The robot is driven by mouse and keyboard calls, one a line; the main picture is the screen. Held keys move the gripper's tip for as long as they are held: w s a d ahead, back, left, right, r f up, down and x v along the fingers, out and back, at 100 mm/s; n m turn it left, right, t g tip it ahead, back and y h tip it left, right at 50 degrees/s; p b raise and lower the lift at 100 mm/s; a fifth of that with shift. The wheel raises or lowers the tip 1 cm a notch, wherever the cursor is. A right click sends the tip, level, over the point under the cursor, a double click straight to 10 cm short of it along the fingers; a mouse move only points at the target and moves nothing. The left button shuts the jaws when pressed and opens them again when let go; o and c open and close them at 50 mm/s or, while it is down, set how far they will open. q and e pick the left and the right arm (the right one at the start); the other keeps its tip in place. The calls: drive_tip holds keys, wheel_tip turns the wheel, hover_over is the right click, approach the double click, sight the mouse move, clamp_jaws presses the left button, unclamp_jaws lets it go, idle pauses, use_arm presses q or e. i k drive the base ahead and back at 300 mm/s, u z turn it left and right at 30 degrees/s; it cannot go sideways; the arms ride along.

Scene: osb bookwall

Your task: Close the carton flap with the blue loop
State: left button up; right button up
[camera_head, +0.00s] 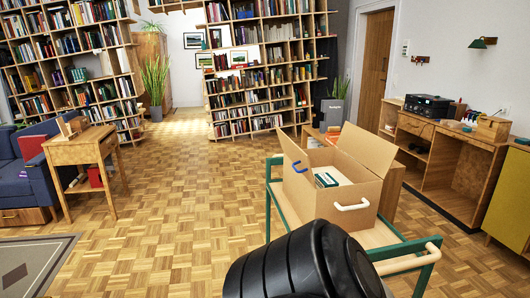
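An open cardboard carton (333,209) stands on a cart with a light top and green frame (388,237). The carton flap with the blue loop (299,167) is on the carton's left side and stands up, open. Another flap (367,148) stands upright at the back. A white loop (352,206) is on the carton's near right face; I cannot tell if that part is a hanging flap. Books or boxes with teal edges (327,180) show inside the carton. Neither of my grippers is in view.
A black ribbed part, probably mine, covers the bottom centre, in front of the cart. The cart has a wooden handle (408,261) at its near right. A wooden desk (440,150) stands to the right. A small table (80,150) is at left. Parquet floor (190,200) left of the cart is clear.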

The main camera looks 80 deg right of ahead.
sight(300, 159)
drive_tip(key=z, duration=2.6)
